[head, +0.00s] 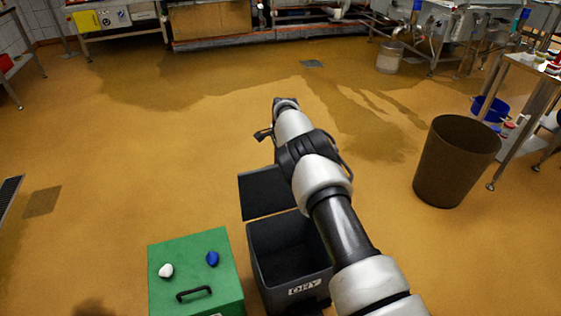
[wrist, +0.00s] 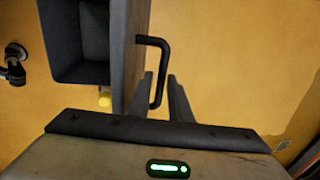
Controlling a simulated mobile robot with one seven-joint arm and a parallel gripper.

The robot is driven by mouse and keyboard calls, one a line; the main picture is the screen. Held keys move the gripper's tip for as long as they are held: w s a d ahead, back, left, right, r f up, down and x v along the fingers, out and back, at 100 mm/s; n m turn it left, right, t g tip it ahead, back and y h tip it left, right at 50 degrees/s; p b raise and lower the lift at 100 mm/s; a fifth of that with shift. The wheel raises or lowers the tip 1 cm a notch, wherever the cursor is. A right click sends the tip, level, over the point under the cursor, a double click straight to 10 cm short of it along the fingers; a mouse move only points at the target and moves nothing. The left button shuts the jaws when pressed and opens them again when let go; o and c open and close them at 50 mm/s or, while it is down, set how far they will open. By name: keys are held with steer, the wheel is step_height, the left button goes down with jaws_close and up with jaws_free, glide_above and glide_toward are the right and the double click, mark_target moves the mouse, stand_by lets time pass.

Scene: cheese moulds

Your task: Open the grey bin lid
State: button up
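The dark grey bin (head: 262,262) stands in front of me with its inside in view and a white label on its front. Its lid (head: 262,192) is open, raised at the bin's far side. In the wrist view the lid (wrist: 130,50) shows nearly edge-on, beside the bin's hollow inside (wrist: 80,42). The lid's black handle (wrist: 155,72) sticks out from its outer face. My gripper (wrist: 159,88) is open, with the handle's lower end between its two fingers, seemingly not clamped. In the head view my arm hides part of the bin and lid.
A green bin (head: 195,290) with a shut lid stands left of the grey bin, a white and a blue lump on top. A brown tub (head: 455,160) stands right, near a metal table (head: 528,85). The floor beyond is largely clear.

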steer(key=shift+o, duration=0.8)
steer(key=shift+w+d+r, duration=0.1)
steer(key=shift+w+r, duration=0.05)
steer(key=shift+r, duration=0.25)
steer(key=s+r+p, duration=0.1)
steer(key=r+p, duration=0.1)
steer(key=r, duration=0.6)
steer(key=s+d+r+p, duration=0.1)
steer(key=s+r+p, duration=0.1)
steer(key=r, duration=0.6)
steer(key=shift+r+p, duration=0.3)
steer(key=shift+r, duration=0.05)
steer(key=shift+d, duration=0.1)
